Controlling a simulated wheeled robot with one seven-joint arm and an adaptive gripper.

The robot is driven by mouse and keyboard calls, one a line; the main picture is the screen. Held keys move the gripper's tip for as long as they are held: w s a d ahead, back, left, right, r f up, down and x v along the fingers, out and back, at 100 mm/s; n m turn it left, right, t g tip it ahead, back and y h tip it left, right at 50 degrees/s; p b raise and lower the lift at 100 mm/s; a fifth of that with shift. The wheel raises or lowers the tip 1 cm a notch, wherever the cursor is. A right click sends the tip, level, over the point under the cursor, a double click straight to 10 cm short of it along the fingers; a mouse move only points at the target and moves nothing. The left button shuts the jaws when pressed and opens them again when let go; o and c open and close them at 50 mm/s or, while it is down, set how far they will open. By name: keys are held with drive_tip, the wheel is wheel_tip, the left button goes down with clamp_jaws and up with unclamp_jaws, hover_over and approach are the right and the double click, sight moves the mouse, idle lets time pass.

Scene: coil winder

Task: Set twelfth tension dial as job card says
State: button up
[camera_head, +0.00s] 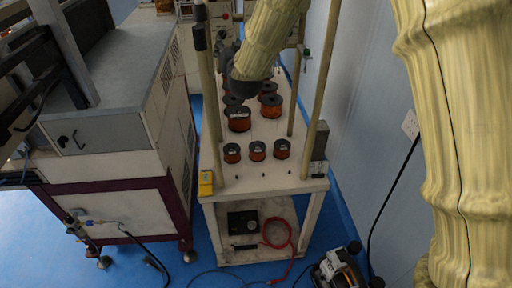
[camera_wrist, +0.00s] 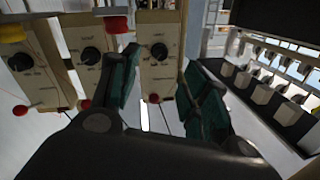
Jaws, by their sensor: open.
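In the wrist view, cream panels carry black round tension dials: a left dial (camera_wrist: 22,62), a middle dial (camera_wrist: 90,56) and a right dial (camera_wrist: 159,51). Their markings are too small to read, so I cannot tell which is the twelfth. My gripper (camera_wrist: 165,82) is open and empty, with its two dark green fingers either side of the right dial's panel in the picture. I cannot tell contact. In the head view my gripper is mostly hidden by my arm beyond the spool table. No readable job card shows.
Red balls, one by the right panel (camera_wrist: 153,98), hang near the panels. A black rack with pale blocks (camera_wrist: 262,95) stands at right. In the head view, wire spools (camera_head: 238,118) stand on the white table (camera_head: 230,176) between upright posts. A grey machine cabinet (camera_head: 100,135) stands at left.

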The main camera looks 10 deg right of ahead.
drive_tip(key=s+d+f+g+b, duration=0.1)
drive_tip(key=s+d+f+b, duration=0.1)
drive_tip(key=f, duration=0.8)
drive_tip(key=s+d+f+g+b, duration=0.2)
drive_tip(key=s+f, duration=0.3)
drive_tip(key=f, duration=0.5)
drive_tip(key=s+d+f+g+h+b, duration=0.1)
drive_tip(key=s+d+f+g+b, duration=0.1)
drive_tip(key=f, duration=0.9)
drive_tip(key=shift+s+d, duration=0.7)
drive_tip(key=shift+s, duration=0.15)
drive_tip(key=s+d+f+g+b, duration=0.1)
drive_tip(key=s+d+f+g, duration=0.25)
drive_tip(key=s+f, duration=0.7)
drive_tip(key=s+d+f+n+g+h, duration=0.1)
drive_tip(key=s+d+f+g, duration=0.25)
drive_tip(key=s+f, duration=0.65)
drive_tip(key=s+d+f+g+b, duration=0.15)
drive_tip(key=s+d+f, duration=0.25)
drive_tip(key=s+f, duration=0.65)
drive_tip(key=s+d+f+g, duration=0.1)
drive_tip(key=s+g, duration=0.1)
drive_tip(key=s, duration=0.6)
drive_tip(key=s+d+f+g, duration=0.1)
drive_tip(key=s+d+g, duration=0.1)
drive_tip(key=s, duration=0.7)
drive_tip(key=shift+f+h, duration=0.35)
drive_tip(key=shift+h, duration=0.05)
